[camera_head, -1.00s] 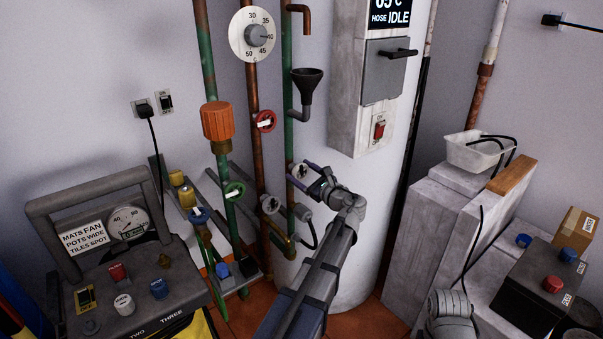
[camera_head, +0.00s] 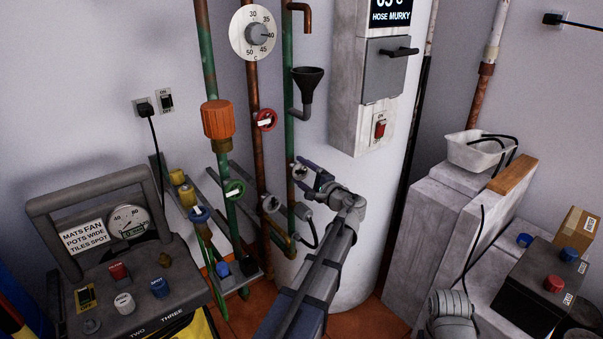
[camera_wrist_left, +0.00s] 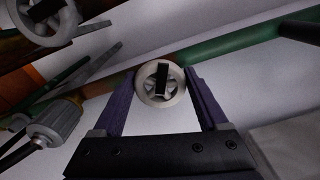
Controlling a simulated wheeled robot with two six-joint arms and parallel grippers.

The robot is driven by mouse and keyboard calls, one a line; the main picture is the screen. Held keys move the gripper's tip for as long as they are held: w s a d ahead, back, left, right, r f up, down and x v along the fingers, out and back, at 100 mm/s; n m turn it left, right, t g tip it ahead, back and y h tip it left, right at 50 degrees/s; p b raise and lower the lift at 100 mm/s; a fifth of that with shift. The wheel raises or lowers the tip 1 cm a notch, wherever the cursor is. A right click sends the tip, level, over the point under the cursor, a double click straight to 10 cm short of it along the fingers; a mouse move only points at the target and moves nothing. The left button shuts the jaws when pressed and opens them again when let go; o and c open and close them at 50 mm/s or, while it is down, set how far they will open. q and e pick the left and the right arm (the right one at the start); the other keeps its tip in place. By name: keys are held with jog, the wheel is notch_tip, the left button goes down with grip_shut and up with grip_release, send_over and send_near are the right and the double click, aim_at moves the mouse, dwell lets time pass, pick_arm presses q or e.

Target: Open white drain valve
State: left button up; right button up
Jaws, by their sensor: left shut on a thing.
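The white drain valve (camera_head: 299,171) is a small pale handwheel on the green pipe in front of the white tank. It also shows in the left wrist view (camera_wrist_left: 160,83), with a dark bar across its hub. My left gripper (camera_head: 308,174) is shut on the wheel, with one dark finger on each side of it; the gripper partly hides the wheel in the head view. The display (camera_head: 391,14) above reads HOSE MURKY. My right gripper is not in view.
A second pale handwheel (camera_head: 271,204) is close at left, with a red-rimmed valve (camera_head: 265,119) and green-rimmed valve (camera_head: 234,190) nearby. A black funnel (camera_head: 307,82) is above the gripper. A grey connector (camera_head: 304,212) with a black cable is just below.

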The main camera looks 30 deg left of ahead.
pick_arm(q)
jog(key=n, duration=0.4)
jog(key=shift+f+n, duration=0.15)
jog(key=shift+n, duration=0.25)
jog(key=shift+s+n, duration=0.1)
jog(key=shift+n, duration=0.2)
jog(key=o, duration=1.3)
jog(key=shift+v, duration=3.95)
